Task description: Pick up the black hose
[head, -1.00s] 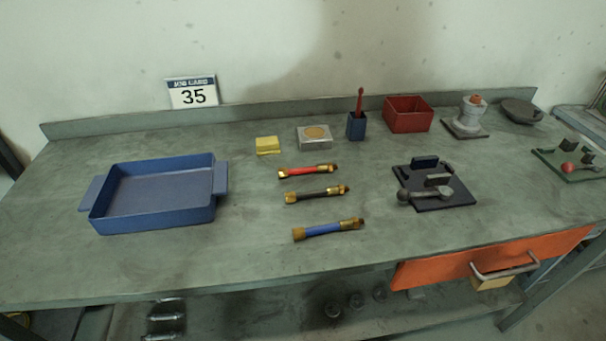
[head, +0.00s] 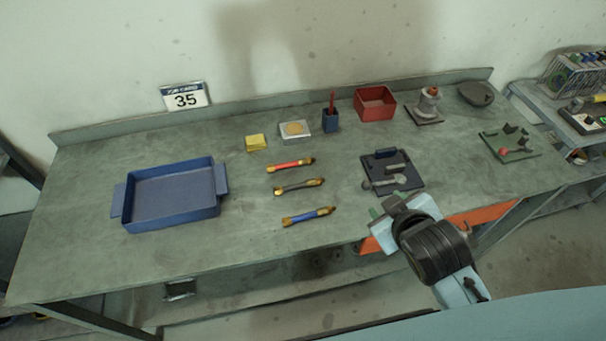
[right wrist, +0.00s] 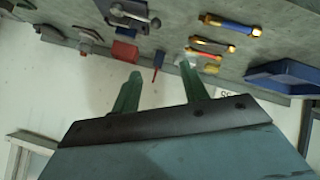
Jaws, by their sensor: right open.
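The black hose (head: 299,187) lies flat on the green-grey bench with brass fittings at both ends. It lies between the red hose (head: 291,165) and the blue hose (head: 309,217). My right gripper (head: 385,208) is at the bench's front edge, right of the hoses and apart from them. In the right wrist view its two green fingers (right wrist: 160,68) are spread with nothing between them. My left gripper is out of view.
A blue tray (head: 170,196) stands at the left of the bench. A dark plate with a lever fixture (head: 393,172) lies right of the hoses. Behind are a yellow block (head: 256,142), blue cup (head: 331,121) and red box (head: 375,103). Bench between tray and hoses is clear.

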